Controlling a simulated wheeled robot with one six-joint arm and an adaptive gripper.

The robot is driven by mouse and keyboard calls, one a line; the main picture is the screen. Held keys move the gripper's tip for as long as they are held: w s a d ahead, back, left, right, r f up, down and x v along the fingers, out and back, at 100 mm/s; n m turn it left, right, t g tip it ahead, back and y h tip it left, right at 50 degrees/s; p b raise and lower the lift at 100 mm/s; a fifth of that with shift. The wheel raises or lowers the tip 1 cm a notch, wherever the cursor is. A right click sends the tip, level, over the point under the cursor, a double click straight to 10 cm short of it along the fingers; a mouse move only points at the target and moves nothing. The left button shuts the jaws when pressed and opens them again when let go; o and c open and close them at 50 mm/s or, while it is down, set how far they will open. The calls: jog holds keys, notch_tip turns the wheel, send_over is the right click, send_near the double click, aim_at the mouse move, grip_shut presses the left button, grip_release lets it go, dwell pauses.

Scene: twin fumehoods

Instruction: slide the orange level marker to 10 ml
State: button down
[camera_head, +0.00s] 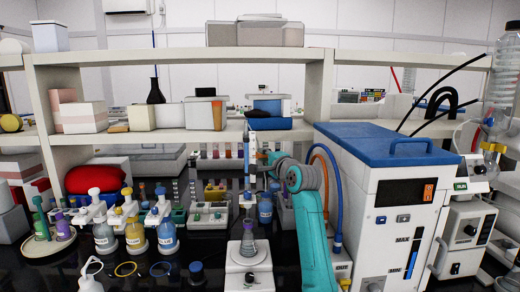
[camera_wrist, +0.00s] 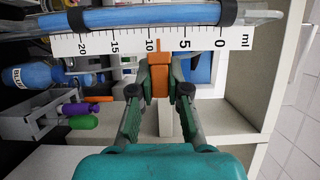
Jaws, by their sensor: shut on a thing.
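The orange level marker (camera_wrist: 159,62) lies against a white ml scale (camera_wrist: 120,43) in the wrist view. Its narrow tip points just to the 5 side of the 10 mark, at about 9. The scale runs along a clear tube with blue liquid (camera_wrist: 150,17), between dark clamps. My gripper (camera_wrist: 160,76) is shut on the marker, one finger on each side. In the head view my gripper (camera_head: 262,160) is at the upright tube in the middle, below the shelf; the marker cannot be made out there.
A white and blue instrument (camera_head: 385,190) stands close to the right of my arm. Labelled bottles (camera_head: 135,232) stand to the left. A small flask (camera_head: 248,240) sits on a white device (camera_head: 248,262) in front. A shelf (camera_head: 180,55) runs above.

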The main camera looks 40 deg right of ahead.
jog(key=shift+f, duration=0.45)
jog(key=c, duration=1.1)
grip_release()
jog(key=s, duration=0.4)
jog(key=s+a, duration=0.1)
jog(key=s, duration=0.3)
jog(key=s+a, duration=0.1)
jog(key=s, duration=0.2)
jog(key=shift+s+a, duration=0.2)
jog(key=shift+s, duration=0.2)
